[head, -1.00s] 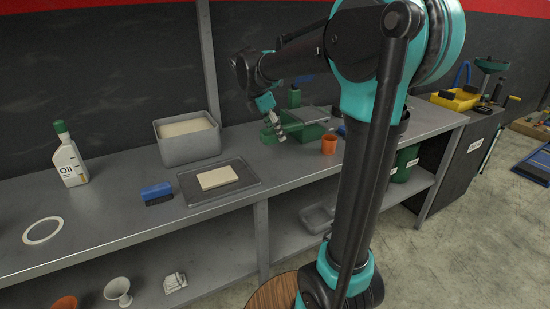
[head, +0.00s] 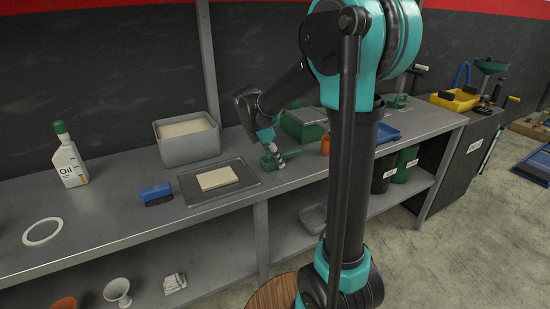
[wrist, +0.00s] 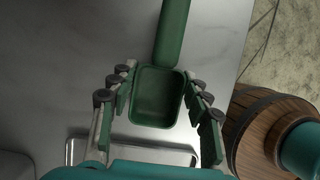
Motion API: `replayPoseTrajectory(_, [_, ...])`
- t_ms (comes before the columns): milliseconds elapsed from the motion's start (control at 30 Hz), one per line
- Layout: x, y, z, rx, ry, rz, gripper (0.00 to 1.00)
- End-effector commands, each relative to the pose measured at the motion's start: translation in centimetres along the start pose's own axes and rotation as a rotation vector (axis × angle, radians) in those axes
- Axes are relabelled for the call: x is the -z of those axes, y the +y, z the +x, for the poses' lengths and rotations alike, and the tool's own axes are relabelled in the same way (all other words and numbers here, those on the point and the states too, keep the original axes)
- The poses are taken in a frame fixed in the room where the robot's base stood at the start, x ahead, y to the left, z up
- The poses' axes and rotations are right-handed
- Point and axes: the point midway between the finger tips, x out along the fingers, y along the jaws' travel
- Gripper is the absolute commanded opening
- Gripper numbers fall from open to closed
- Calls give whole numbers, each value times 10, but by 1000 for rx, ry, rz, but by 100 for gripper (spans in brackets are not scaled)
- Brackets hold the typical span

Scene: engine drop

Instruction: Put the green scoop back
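The green scoop (wrist: 158,97) sits between the two fingers of my gripper (wrist: 158,84) in the wrist view. Its square bowl faces the camera and its handle runs up out of the picture. The fingers lie along both sides of the bowl and appear shut on it; the exact contact is partly hidden. In the head view my gripper (head: 278,160) is low over the bench, just right of the flat tray, with the green scoop (head: 267,162) at its tips.
A blue brush-like block (head: 157,194) and an oil bottle (head: 70,165) are farther left. A green box (head: 303,127) and orange cup (head: 325,146) are to the right.

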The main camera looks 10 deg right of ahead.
Motion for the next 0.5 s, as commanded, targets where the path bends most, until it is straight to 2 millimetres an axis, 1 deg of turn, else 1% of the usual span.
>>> replayPoseTrajectory(33, [0, 0, 0, 0, 0, 0, 55])
replayPoseTrajectory(133, [0, 0, 0, 0, 0, 0, 67])
replayPoseTrajectory(400, [0, 0, 0, 0, 0, 0, 68])
replayPoseTrajectory(500, [1, 0, 3, 0, 0, 0, 68])
